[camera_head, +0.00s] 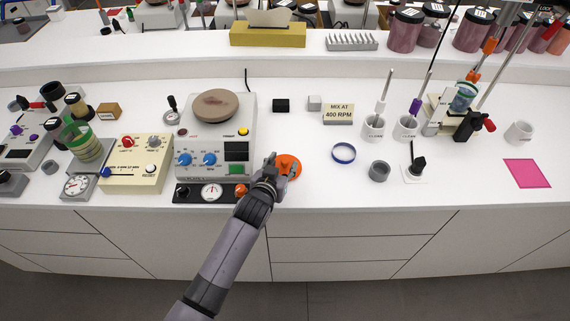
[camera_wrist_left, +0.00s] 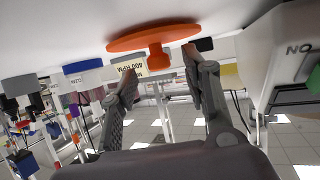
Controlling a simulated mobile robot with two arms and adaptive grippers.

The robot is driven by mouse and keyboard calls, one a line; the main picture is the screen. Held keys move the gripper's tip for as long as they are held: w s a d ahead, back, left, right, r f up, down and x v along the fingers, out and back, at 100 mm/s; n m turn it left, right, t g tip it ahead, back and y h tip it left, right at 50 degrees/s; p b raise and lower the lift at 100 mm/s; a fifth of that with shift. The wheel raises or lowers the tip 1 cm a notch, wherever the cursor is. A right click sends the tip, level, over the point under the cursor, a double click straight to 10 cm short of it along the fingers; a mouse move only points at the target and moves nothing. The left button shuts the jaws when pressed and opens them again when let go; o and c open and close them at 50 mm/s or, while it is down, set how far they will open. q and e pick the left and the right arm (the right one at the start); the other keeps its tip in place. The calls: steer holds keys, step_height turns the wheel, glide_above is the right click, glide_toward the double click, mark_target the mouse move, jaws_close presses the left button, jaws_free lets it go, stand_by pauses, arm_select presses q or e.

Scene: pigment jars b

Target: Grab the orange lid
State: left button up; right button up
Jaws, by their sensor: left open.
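The orange lid (camera_head: 291,160) lies flat on the white counter, just right of the hot plate stirrer. My left gripper (camera_head: 281,167) is over it and hides its lower left part. In the left wrist view, which is upside down, the lid (camera_wrist_left: 150,36) shows as a wide disc with a short knob. The two fingers of my left gripper (camera_wrist_left: 159,82) are open and spread on either side of the knob. I cannot tell whether either finger touches it. My right gripper is not in view.
The hot plate stirrer (camera_head: 216,140) and a black gauge panel (camera_head: 220,193) stand close on the left. A "400 RPM" sign (camera_head: 338,115) is behind. The counter around the lid's right side is clear.

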arm_select(q)
steer(key=shift+x, duration=0.8)
steer(key=shift+s, duration=0.1)
steer(key=shift+c, duration=0.5)
jaws_close()
